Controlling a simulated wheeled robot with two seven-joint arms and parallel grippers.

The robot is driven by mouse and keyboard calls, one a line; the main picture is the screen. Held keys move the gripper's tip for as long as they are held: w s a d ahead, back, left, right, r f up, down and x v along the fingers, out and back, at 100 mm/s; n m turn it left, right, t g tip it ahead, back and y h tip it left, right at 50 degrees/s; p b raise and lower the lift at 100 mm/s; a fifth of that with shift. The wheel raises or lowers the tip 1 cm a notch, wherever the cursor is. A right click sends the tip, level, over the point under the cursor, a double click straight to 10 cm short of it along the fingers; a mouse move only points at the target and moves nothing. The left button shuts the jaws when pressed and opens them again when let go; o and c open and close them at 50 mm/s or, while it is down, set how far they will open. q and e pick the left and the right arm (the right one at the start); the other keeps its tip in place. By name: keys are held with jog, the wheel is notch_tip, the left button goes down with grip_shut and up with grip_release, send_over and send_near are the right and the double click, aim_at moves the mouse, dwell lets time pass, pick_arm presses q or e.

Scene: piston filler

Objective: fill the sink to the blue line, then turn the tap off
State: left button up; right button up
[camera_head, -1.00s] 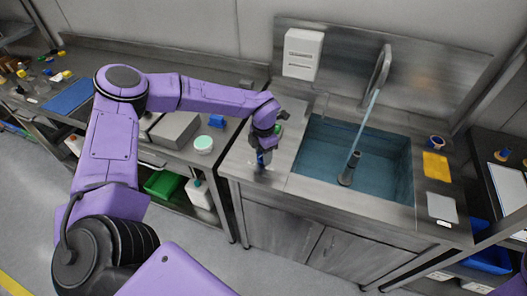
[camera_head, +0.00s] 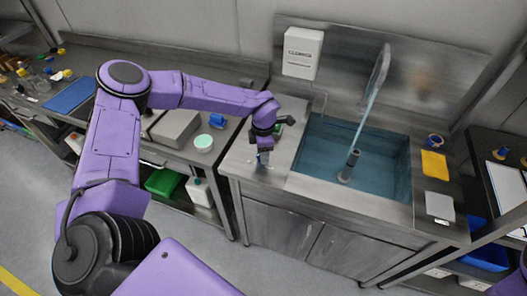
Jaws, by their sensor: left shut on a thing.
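The steel sink (camera_head: 300,170) holds blue-tinted water. A dark upright pipe (camera_head: 349,167) stands in the water. The curved tap (camera_head: 384,66) at the back of the sink is running, and its stream (camera_head: 369,108) falls into the basin. I cannot make out the blue line. My left gripper (camera_head: 263,155) is over the counter just left of the basin, pointing down. It is shut on a small bluish thing, mostly hidden by the fingers. My right gripper is out of view.
A white dispenser (camera_head: 302,53) hangs on the backsplash. A yellow cloth (camera_head: 433,164), a grey pad (camera_head: 440,206) and a small blue-and-orange item (camera_head: 435,141) lie right of the basin. A side bench at left holds a grey box (camera_head: 176,130) and a round green-topped tub (camera_head: 203,143).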

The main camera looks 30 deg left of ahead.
pick_arm(q)
jog(key=o, duration=1.1)
jog(key=shift+c, duration=0.2)
notch_tip(320, 180, up, 11)
jog(key=b, duration=0.2)
jog(key=shift+f, duration=0.2)
jog(key=shift+s+a, duration=0.1)
jog(key=shift+a, duration=0.05)
